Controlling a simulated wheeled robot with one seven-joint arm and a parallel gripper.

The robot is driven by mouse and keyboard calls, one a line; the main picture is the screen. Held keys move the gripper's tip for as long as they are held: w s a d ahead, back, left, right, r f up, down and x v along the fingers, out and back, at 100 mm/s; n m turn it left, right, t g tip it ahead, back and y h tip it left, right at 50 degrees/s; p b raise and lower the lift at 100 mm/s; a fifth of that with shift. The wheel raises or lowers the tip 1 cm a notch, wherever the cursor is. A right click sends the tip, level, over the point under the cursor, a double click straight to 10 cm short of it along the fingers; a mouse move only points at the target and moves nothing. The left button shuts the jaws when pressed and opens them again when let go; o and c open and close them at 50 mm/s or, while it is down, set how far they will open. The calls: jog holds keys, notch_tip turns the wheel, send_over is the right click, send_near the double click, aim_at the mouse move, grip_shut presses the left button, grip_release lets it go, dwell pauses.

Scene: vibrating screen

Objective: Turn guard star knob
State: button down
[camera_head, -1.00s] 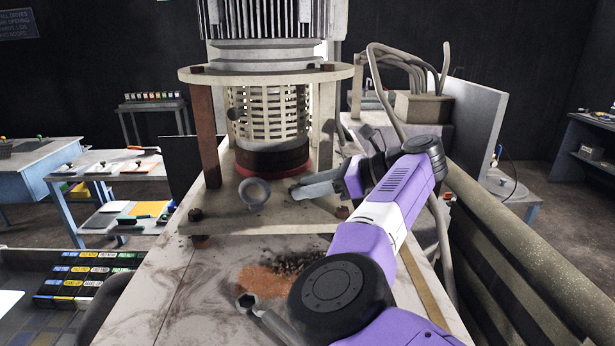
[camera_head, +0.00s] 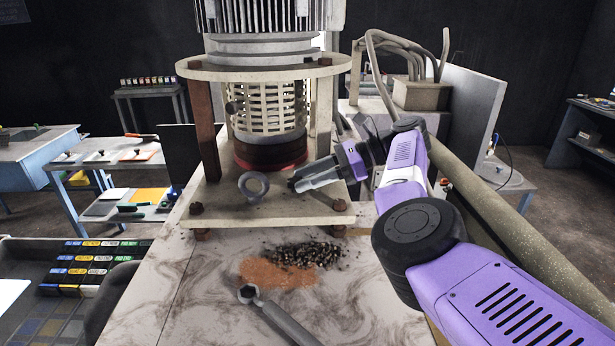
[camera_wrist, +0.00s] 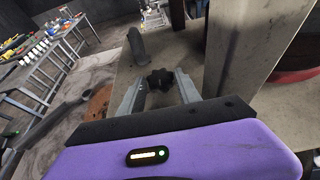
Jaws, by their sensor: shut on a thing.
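A small black star-shaped knob (camera_wrist: 160,79) sits between my fingertips in the wrist view, with a finger against each side. My gripper (camera_head: 297,183) is shut on it, low over the pale base plate (camera_head: 230,213) of the machine. In the head view only a dark bit of the knob (camera_head: 292,184) shows at the fingertips. The slatted cream guard (camera_head: 268,105) stands behind, under the motor. How the held knob joins the machine is hidden.
A wrench (camera_head: 275,315) and spilled grains (camera_head: 305,254) lie on the marbled top in front. A thick pipe (camera_head: 510,225) runs along the right.

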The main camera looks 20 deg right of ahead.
jog(key=shift+a, duration=0.15)
jog(key=c, duration=0.9)
grip_release()
jog(key=shift+o, duration=0.2)
jog(key=shift+s+f+m+t+h+b, duration=0.1)
jog(key=shift+m+t+h+b, duration=0.2)
jog(key=shift+m+t+b, duration=0.15)
